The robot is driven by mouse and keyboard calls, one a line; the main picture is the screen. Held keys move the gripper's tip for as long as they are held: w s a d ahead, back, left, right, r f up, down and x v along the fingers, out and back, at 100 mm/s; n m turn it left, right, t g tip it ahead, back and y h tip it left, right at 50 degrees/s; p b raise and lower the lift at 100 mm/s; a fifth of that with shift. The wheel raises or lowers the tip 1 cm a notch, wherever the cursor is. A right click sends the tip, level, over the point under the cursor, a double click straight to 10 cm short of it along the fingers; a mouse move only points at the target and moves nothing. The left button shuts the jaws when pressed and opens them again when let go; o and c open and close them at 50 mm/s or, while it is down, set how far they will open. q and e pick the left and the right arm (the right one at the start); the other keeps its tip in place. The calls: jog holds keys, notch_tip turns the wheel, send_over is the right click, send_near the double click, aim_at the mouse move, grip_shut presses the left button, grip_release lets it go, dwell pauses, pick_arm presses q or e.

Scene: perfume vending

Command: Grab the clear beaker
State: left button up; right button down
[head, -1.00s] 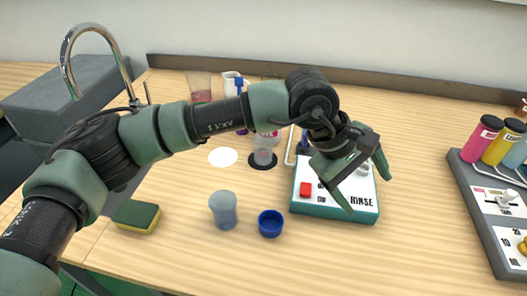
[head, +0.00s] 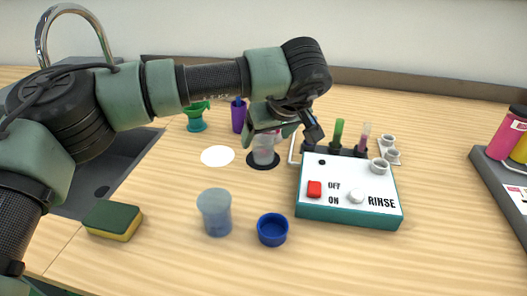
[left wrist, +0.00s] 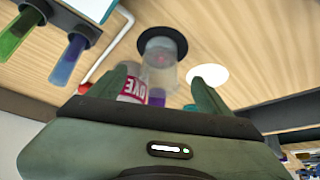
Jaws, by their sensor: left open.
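The clear beaker (head: 264,149) stands upright on a black round pad (head: 263,167) left of the rinse box. Its upper part is partly hidden by my left gripper (head: 275,137), which is at the beaker's rim height in the head view. In the left wrist view the beaker (left wrist: 160,66) shows beyond the gap between my two open fingers (left wrist: 162,90). The fingers are apart and hold nothing; I cannot tell whether one touches the beaker. My right gripper is in neither view.
The rinse box (head: 348,190) with tubes behind it stands right of the beaker. A bluish translucent cup (head: 215,213), a blue cap (head: 272,229) and a sponge (head: 113,220) lie nearer. A purple container (head: 238,115) and green funnel (head: 195,116) stand behind. A white disc (head: 218,156) lies left.

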pick_arm(q)
jog(key=x, duration=0.5)
jog(key=shift+d+f, duration=0.1)
jog(key=shift+f, duration=0.15)
jog(key=shift+r, duration=0.1)
jog(key=c, duration=1.6)
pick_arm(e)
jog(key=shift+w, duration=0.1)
